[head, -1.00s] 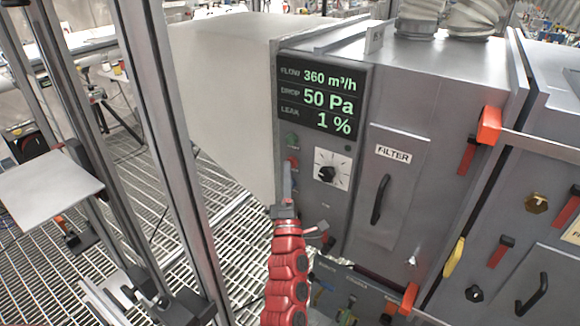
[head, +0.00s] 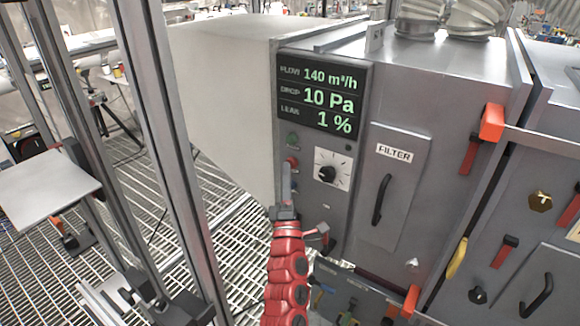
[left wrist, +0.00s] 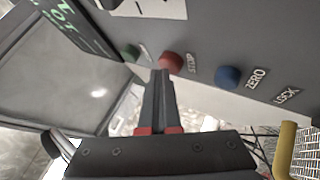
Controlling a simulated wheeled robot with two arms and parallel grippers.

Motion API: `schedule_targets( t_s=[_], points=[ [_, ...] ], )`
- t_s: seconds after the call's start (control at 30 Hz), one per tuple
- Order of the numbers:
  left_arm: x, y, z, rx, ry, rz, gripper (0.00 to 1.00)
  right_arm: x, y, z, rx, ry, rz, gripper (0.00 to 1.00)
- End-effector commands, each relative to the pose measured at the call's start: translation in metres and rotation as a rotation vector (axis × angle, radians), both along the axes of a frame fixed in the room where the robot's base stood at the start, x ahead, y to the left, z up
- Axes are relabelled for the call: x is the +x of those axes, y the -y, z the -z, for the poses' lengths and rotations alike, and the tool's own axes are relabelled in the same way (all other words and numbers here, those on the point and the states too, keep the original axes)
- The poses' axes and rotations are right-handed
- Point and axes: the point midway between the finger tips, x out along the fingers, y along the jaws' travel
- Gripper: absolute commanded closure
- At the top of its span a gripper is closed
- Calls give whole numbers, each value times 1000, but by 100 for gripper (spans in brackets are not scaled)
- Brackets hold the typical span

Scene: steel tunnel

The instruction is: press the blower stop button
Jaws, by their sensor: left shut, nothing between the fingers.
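The blower stop button is red and marked STOP in the left wrist view (left wrist: 170,62). In the head view the red button (head: 292,161) sits on the grey cabinet's front, below the display (head: 320,97). The display reads flow 140 m³/h, drop 10 Pa, leak 1 %. My left gripper (head: 286,170) is shut and empty, its fingers pointing at the panel. In the left wrist view its tips (left wrist: 161,76) overlap the lower edge of the red button; I cannot tell whether they touch it. My right gripper is not in view.
A green button (left wrist: 131,53) is left of the red one and a blue button (left wrist: 228,77) marked ZERO is right of it. A dial (head: 331,170) and a FILTER door (head: 395,190) are to the right. Metal posts (head: 160,130) stand left of my arm.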

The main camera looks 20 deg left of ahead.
Motion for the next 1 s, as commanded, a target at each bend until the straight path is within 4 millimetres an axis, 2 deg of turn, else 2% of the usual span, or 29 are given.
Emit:
schedule_targets(
  t_s=[0.6,1.0],
  points=[
    [-56,-15,1,0,1,-1,100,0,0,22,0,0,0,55],
    [-57,-15,0,0,0,0,100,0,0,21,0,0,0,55]
  ],
)
